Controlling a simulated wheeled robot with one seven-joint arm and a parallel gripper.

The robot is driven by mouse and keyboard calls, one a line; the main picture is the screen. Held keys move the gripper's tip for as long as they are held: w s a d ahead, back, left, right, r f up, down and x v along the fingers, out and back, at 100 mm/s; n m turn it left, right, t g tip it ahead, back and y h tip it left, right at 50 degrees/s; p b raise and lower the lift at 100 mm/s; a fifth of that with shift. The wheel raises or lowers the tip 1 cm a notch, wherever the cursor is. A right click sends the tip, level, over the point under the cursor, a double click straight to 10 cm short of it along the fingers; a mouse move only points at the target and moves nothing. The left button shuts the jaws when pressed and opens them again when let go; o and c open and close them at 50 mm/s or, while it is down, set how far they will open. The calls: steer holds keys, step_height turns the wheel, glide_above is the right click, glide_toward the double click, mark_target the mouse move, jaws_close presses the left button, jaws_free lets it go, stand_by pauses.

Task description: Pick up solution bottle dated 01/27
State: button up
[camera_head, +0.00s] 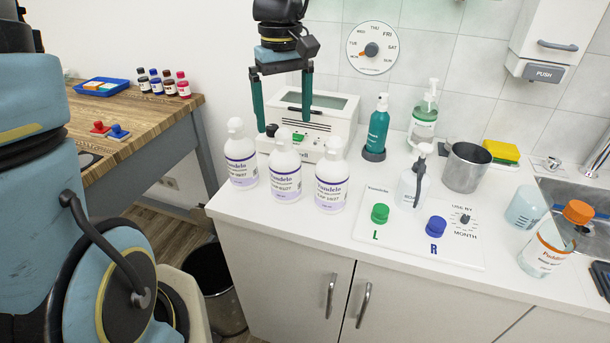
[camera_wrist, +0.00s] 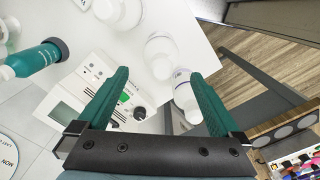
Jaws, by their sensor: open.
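Three white pump bottles with purple-trimmed labels stand in a row on the white counter: the left bottle (camera_head: 241,163), middle bottle (camera_head: 285,178) and right bottle (camera_head: 331,186). Each label has an EXP line, but I cannot read the dates surely. My gripper (camera_head: 282,122) hangs open and empty with two green fingers above and behind the bottles, in front of the white machine. In the wrist view my gripper (camera_wrist: 158,76) has its fingers wide apart. The left bottle (camera_wrist: 186,96) shows near one finger there, with the middle bottle (camera_wrist: 160,52) beyond; no contact is clear.
The white machine (camera_head: 318,104) stands behind the bottles. To the right are a teal bottle (camera_head: 378,130), a white pump bottle (camera_head: 410,185), a metal cup (camera_head: 466,168) and a panel (camera_head: 380,236) with green and blue knobs. The counter's front edge runs close before the bottles.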

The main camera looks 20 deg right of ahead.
mark_target(285, 130)
step_height(285, 130, down, 3)
steer(key=shift+f, duration=0.2)
steer(key=shift+w+a+f+p, duration=0.1)
steer(key=shift+f+p, duration=0.4)
steer(key=shift+f, duration=0.9)
steer(key=shift+a+f+p, duration=0.1)
steer(key=shift+f+p, duration=0.35)
steer(key=shift+f, duration=0.9)
jaws_close()
